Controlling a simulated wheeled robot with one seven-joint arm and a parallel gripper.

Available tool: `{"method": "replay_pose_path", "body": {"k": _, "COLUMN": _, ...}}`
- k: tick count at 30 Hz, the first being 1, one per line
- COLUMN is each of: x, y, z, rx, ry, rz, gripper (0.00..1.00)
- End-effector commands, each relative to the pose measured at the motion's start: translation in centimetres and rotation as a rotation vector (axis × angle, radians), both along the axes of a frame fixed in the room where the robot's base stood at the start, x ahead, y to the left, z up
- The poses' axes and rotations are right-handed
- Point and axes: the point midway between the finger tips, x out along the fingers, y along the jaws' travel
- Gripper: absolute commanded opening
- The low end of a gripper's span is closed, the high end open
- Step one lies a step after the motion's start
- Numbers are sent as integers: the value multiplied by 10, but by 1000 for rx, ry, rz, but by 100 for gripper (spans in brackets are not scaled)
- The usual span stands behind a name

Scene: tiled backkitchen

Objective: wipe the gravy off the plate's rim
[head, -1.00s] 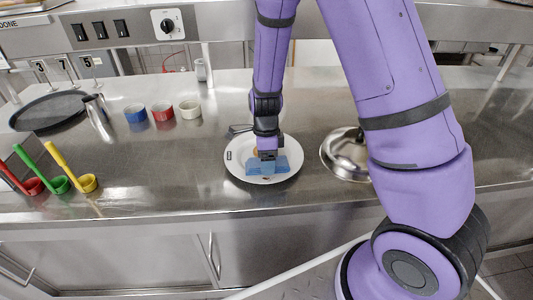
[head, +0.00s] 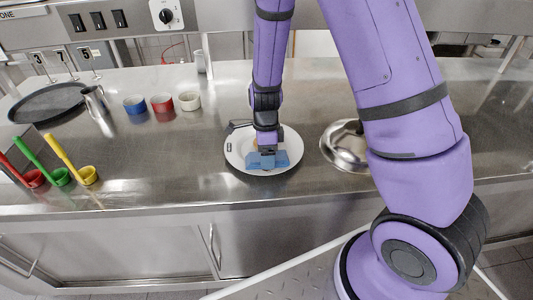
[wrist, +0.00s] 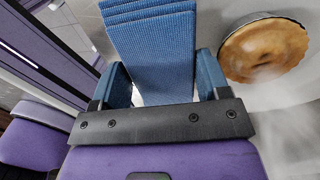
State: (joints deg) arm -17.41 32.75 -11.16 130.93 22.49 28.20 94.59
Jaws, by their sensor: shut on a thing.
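The white plate (head: 236,160) lies on the steel counter, with a round browned food (wrist: 265,48) on it in the wrist view. My gripper (head: 267,151) points down over the plate and is shut on a folded blue cloth (head: 281,161). The cloth (wrist: 155,50) shows ribbed layers between the blue fingers in the wrist view. It is over the plate's near half; I cannot tell whether it presses on the rim. No gravy is clearly visible now; the cloth and gripper hide part of the plate.
Blue, red and white tape rolls (head: 162,104) sit behind left. Colored-handled ladles (head: 62,176), a steel jug (head: 95,98) and a dark round tray (head: 45,104) are further left. Counter left of the plate is clear.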

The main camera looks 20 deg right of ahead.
Motion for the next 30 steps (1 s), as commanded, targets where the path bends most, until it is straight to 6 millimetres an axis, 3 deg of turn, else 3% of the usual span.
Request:
{"method": "replay_pose_path", "body": {"k": 23, "x": -3, "y": 1, "z": -11, "rx": 0, "ry": 0, "rz": 0, "gripper": 50}}
{"method": "replay_pose_path", "body": {"k": 30, "x": -16, "y": 5, "z": -7, "rx": 0, "ry": 1, "rz": 0, "gripper": 50}}
